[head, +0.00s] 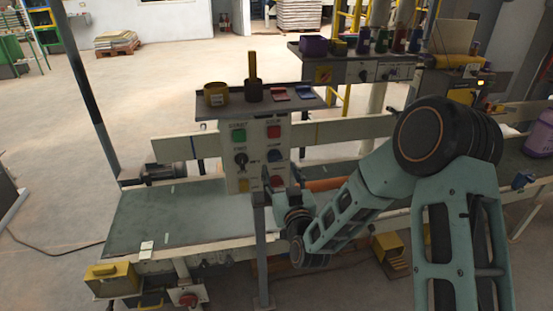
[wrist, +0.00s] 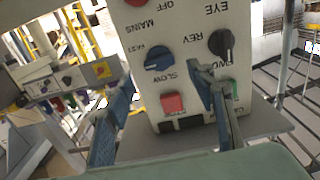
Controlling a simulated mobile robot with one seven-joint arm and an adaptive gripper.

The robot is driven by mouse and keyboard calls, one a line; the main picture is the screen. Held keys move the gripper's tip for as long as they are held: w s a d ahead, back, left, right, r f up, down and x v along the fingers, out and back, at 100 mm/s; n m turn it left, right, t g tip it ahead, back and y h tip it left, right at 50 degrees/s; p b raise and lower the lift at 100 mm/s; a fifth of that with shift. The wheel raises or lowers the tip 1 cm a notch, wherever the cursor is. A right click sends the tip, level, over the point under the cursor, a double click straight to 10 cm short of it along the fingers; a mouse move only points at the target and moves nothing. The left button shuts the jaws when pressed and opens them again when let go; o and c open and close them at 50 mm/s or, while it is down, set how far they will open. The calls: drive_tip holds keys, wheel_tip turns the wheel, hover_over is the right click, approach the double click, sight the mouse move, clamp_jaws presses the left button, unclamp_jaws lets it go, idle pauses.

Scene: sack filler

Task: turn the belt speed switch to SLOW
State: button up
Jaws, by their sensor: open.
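The belt speed switch is a blue knob (wrist: 158,57) on the control panel (head: 256,135), with FAST and SLOW marked beside it in the wrist view, where the panel appears upside down. Its blue grip lies slanted; I cannot tell which end is the pointer. In the head view the blue knob (head: 276,156) is below the red STOP button. My gripper (wrist: 163,80) is open and empty in front of the panel, its two fingers spread to either side of the knob's line. In the head view my gripper (head: 271,188) is low at the panel's right side.
A black FWD/REV knob (wrist: 222,42) is close beside the right finger. The red STOP button (wrist: 172,103) and green START button (head: 238,137) are near. A shelf (head: 290,101) with small items tops the panel. A conveyor belt (head: 165,215) runs below.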

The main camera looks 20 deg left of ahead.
sight(276, 160)
drive_tip(key=shift+p+x, duration=0.4)
drive_tip(key=shift+x, duration=2.4)
drive_tip(key=c, duration=1.2)
